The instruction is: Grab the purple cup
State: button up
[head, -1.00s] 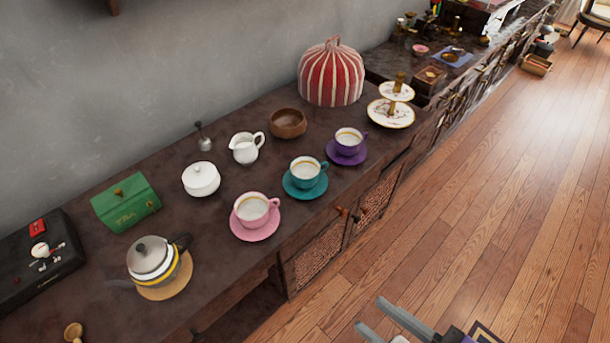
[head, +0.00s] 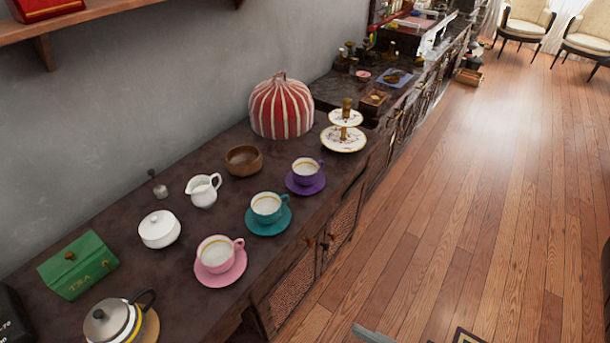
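The purple cup (head: 306,171) stands upright on its purple saucer (head: 292,188), near the front edge of the dark wooden sideboard (head: 200,311). Its handle points right and its inside is pale with a gold band. My gripper (head: 372,334) is mostly cut off by the bottom edge of the head view. One grey finger shows there, over the floor, well apart from the purple cup and nearer to the camera. A second before, both fingers showed, spread apart with nothing between them.
A teal cup (head: 267,207) and a pink cup (head: 217,252) on saucers stand in a row nearer than the purple one. A two-tier stand (head: 344,139), a wooden bowl (head: 243,161) and a striped red cosy (head: 281,108) are close by. The floor (head: 480,220) at right is clear.

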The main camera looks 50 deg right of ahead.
aim_at(305, 170)
jog(key=i+j+z, duration=0.1)
jog(key=j+z, duration=0.15)
jog(key=z, duration=0.15)
jog(key=j+z, duration=0.4)
jog(key=i+j+z, duration=0.1)
jog(key=j+z, duration=0.15)
jog(key=z, duration=0.15)
